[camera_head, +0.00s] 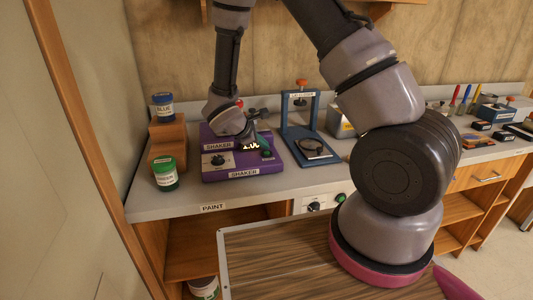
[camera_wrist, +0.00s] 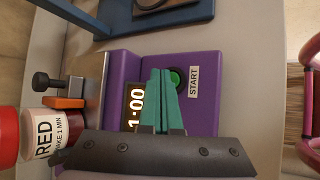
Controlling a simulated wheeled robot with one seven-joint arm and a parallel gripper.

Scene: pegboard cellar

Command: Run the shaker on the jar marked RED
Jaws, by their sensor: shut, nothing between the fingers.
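The purple shaker (camera_head: 242,175) stands on the counter, and its top panel fills the middle of the wrist view (camera_wrist: 205,115). Its display (camera_wrist: 136,107) reads 1:00. The round green button (camera_wrist: 176,77) lies beside the START label (camera_wrist: 193,82). The jar marked RED (camera_wrist: 42,140), whose label seems to read SHAKE 1 MIN, lies at the left of the wrist view by an orange clamp (camera_wrist: 66,102). In the head view my arm mostly hides it. My gripper (camera_wrist: 161,73) is shut and empty, its green fingertips over the panel close beside the button. I cannot tell if they touch it.
A BLUE jar (camera_head: 163,106) stands on wooden steps (camera_head: 168,133) left of the shaker, with a green-lidded jar (camera_head: 165,173) in front. A blue press-like stand (camera_head: 286,135) is close to the right. Tools and small boxes (camera_head: 487,112) occupy the right counter.

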